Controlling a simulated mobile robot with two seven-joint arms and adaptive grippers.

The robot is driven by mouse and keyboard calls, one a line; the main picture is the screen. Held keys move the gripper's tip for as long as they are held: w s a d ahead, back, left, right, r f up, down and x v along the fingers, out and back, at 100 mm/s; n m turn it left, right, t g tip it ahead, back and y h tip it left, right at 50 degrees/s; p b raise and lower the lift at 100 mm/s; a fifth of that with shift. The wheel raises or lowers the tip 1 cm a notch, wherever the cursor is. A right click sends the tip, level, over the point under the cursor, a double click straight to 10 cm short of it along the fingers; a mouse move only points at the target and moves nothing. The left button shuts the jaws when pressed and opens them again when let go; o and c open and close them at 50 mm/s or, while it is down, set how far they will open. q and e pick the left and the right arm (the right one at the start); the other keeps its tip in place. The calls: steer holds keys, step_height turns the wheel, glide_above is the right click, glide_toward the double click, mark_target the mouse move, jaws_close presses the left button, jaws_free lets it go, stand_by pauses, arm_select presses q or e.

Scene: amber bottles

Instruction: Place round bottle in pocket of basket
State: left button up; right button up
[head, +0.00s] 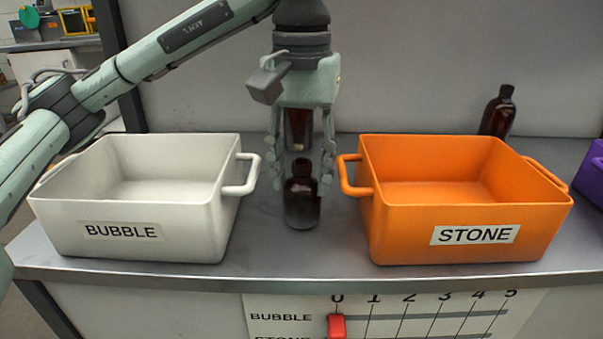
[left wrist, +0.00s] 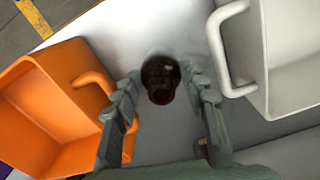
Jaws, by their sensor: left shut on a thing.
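A dark amber round bottle (head: 301,197) is upright between the two baskets. My left gripper (head: 301,184) points straight down over it and is shut on it, with a finger on each side of its upper part. The left wrist view shows the bottle (left wrist: 160,78) from above between the fingers. I cannot tell whether its base touches the table. More brown glass (head: 298,128) shows higher up between the fingers; I cannot tell what it belongs to. An orange basket (head: 403,226) labelled STONE is to the right, a white basket (head: 190,236) labelled BUBBLE to the left. Both look empty. My right gripper is out of view.
Another amber bottle (head: 497,113) stands behind the orange basket. A purple container (head: 592,175) is at the right edge. The basket handles (head: 240,178) reach into the gap beside my gripper. A scale panel (head: 390,315) with a red slider (head: 336,326) is below the table edge.

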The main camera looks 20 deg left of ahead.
arm_select(q)
steer(key=o, duration=0.9)
steer(key=shift+r, duration=0.1)
